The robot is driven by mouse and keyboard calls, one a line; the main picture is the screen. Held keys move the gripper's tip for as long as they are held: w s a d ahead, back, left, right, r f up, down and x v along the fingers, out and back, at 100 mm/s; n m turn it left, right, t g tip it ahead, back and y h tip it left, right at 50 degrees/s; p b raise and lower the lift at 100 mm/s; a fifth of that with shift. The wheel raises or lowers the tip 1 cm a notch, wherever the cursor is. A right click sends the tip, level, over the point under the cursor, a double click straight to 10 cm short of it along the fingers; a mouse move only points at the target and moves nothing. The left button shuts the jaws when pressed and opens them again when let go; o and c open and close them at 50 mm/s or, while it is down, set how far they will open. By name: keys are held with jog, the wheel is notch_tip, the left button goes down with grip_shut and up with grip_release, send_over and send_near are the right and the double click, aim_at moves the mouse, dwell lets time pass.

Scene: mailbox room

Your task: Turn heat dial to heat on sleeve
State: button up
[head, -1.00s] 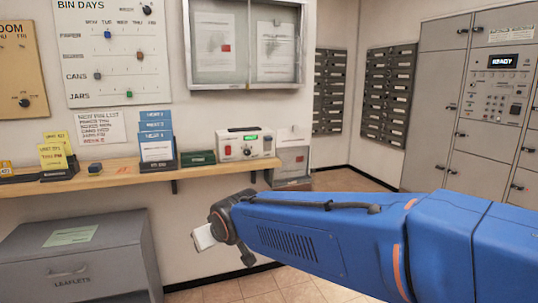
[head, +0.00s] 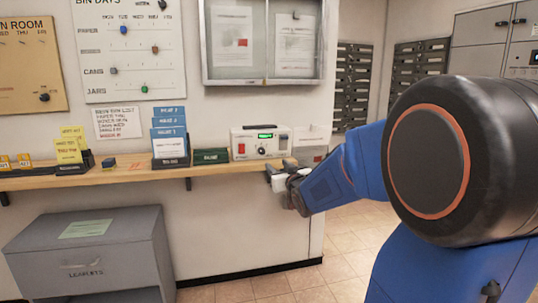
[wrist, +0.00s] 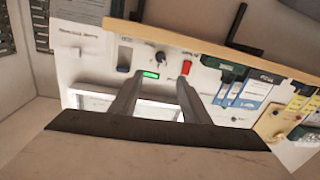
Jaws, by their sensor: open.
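A white box-shaped machine (head: 281,140) stands at the right end of the wooden shelf. Its front has a lit green display (head: 265,136), a red switch (head: 241,149) and a small round dial (head: 262,150). Dial markings are too small to read. The wrist view shows the machine upside down, with the display (wrist: 151,75), red switch (wrist: 186,67) and dial (wrist: 160,56) close around the fingertips. My gripper (head: 274,181) is open and empty, just in front of the shelf edge, below and right of the dial. I cannot see contact with the dial.
The wooden shelf (head: 122,178) carries blue card holders (head: 169,133), yellow cards (head: 70,146) and a green box (head: 210,156) left of the machine. A grey leaflet cabinet (head: 89,250) stands below left. A glass noticeboard (head: 267,76) hangs above. Tiled floor is open at right.

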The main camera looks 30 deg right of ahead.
aim_at(263, 152)
jog(key=w+d, duration=0.1)
jog(key=w, duration=0.4)
jog(key=w+d, duration=0.1)
jog(key=w, duration=0.4)
jog(key=w+d, duration=0.1)
jog(key=w, duration=0.5)
jog(key=shift+c, duration=0.6)
jog(key=c, duration=0.9)
